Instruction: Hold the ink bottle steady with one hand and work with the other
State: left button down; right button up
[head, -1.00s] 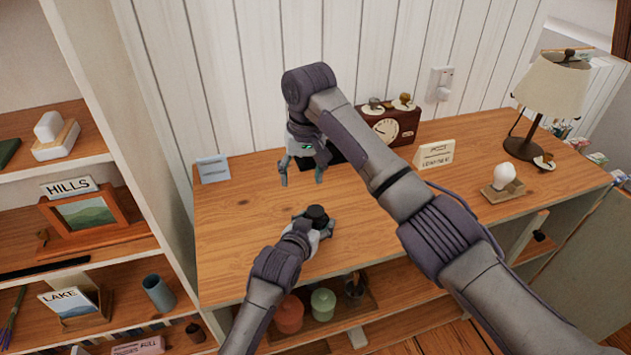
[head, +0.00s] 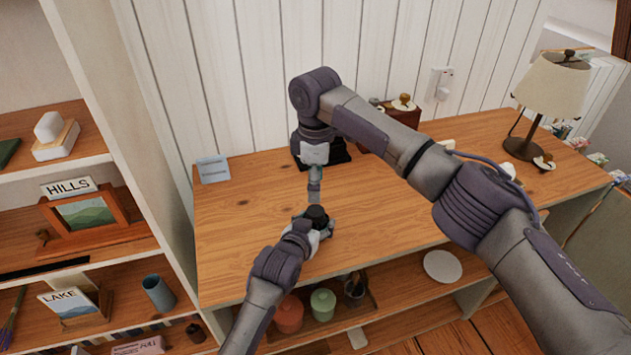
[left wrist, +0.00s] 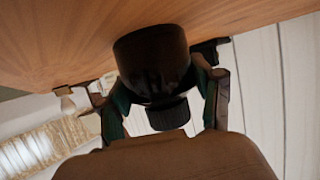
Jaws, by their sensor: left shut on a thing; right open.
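The ink bottle (head: 317,214), small and dark with a black cap, stands on the wooden shelf top. In the left wrist view its dark body (left wrist: 150,60) and ribbed cap (left wrist: 168,114) show between the fingers. My left gripper (head: 321,228) is shut on the bottle from the front, one finger on each side in the left wrist view (left wrist: 167,98). My right gripper (head: 314,197) points down just above the cap and is open, seen edge-on. I cannot tell whether its fingertips touch the cap.
A small blue-grey card (head: 213,169) stands at the back left of the top. A lamp (head: 553,90) stands at the right. A red jar (head: 289,314) and a green jar (head: 323,303) are below. The top's left part is clear.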

aim_at(316, 210)
notch_tip(316, 210, down, 8)
jog(key=shift+f, duration=0.1)
dwell(0.4)
grip_shut()
jog(key=m, duration=0.5)
jog(key=shift+a, duration=0.1)
jog(key=m, duration=0.3)
jog(key=shift+o, duration=0.7)
grip_release()
notch_tip(316, 210, up, 12)
